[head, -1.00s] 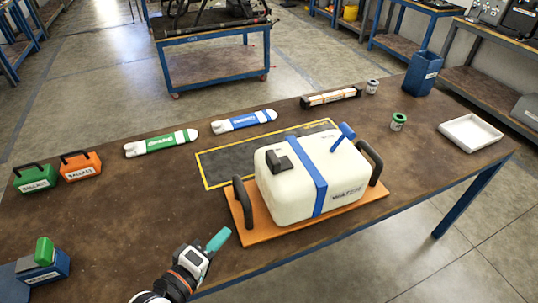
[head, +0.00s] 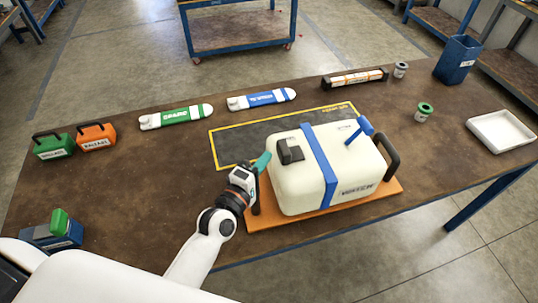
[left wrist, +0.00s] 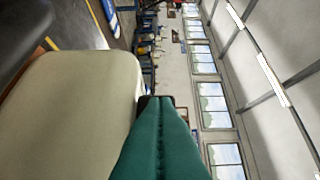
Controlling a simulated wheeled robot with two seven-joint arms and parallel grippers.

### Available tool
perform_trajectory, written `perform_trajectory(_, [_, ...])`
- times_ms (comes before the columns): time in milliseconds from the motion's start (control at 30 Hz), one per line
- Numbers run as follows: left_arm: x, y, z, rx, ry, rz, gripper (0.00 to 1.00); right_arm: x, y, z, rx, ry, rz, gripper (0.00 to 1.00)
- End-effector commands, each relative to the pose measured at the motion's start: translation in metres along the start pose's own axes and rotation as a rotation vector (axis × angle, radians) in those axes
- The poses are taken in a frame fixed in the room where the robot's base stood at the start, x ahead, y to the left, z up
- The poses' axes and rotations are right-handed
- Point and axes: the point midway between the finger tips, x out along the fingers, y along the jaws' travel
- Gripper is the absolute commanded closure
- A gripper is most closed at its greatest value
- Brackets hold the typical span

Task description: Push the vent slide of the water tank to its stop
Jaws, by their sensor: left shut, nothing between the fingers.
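The water tank (head: 340,185) is a cream box with a blue strap, standing on an orange base (head: 385,195). A black block (head: 290,151) sits on its top at the left, and a blue lever-like part (head: 362,129) stands tilted at the far right of the top. I cannot tell for sure which is the vent slide. My left gripper (head: 263,161), with teal fingers, is shut and empty beside the tank's left end, just left of the black block. In the left wrist view the shut fingers (left wrist: 160,135) are close beside the cream tank (left wrist: 75,110); contact is unclear.
A black handle (head: 388,157) rises at the tank's right end. A dark mat with a yellow border (head: 225,150) lies behind. Green (head: 176,117) and blue (head: 262,99) packs, ballast cases (head: 96,136) and a white tray (head: 502,131) stand around.

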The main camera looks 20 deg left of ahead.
Motion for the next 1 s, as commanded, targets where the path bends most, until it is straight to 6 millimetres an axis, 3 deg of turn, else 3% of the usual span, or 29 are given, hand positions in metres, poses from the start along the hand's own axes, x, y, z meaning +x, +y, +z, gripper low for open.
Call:
perform_trajectory(133, [0.009,-0.001,-0.008,-0.001,-0.001,0.0,1.0,-0.005,-0.001,0.002,0.0,-0.002,-0.001,1.0])
perform_trajectory(467, [0.01,0.001,-0.011,0.001,0.0,0.001,1.0,-0.006,-0.001,-0.018,-0.001,0.028,-0.001,1.0])
perform_trajectory(833, [0.034,-0.001,-0.035,-0.003,0.001,-0.001,1.0,-0.013,-0.003,-0.016,-0.002,0.027,-0.004,1.0])
perform_trajectory(1000, [0.035,0.0,-0.035,0.0,0.001,-0.001,1.0,-0.012,-0.004,-0.013,-0.002,0.023,-0.004,1.0])
